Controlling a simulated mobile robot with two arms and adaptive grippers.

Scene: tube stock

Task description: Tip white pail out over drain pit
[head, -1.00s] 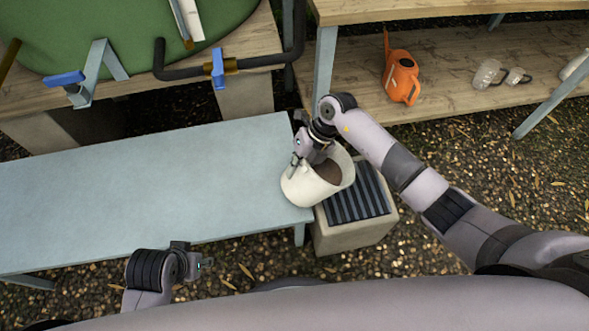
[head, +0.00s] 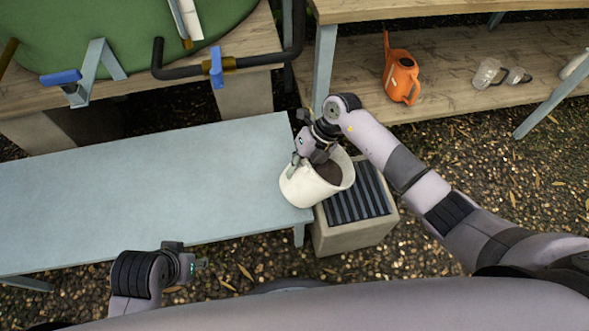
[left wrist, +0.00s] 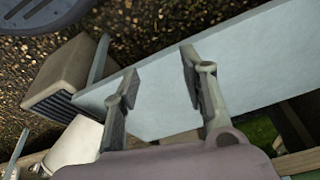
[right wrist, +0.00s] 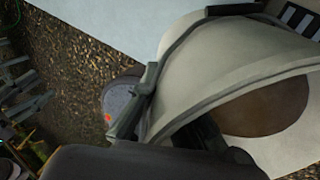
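My right gripper (head: 301,158) is shut on the pail's rim; the right wrist view shows one finger outside the pail wall (right wrist: 225,70), the other mostly hidden. The drain pit (head: 345,238) is a concrete box with a dark slatted grate; it also shows in the left wrist view (left wrist: 62,72). My left gripper (head: 200,264) is open and empty (left wrist: 160,80).
The blue bench (head: 130,185) has a clear top. An orange watering can (head: 402,78) and clear jugs (head: 487,73) stand on a wooden shelf (head: 450,95) at the back right. A table with a green top and clamps (head: 90,75) is at the back left. Gravel surrounds the pit.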

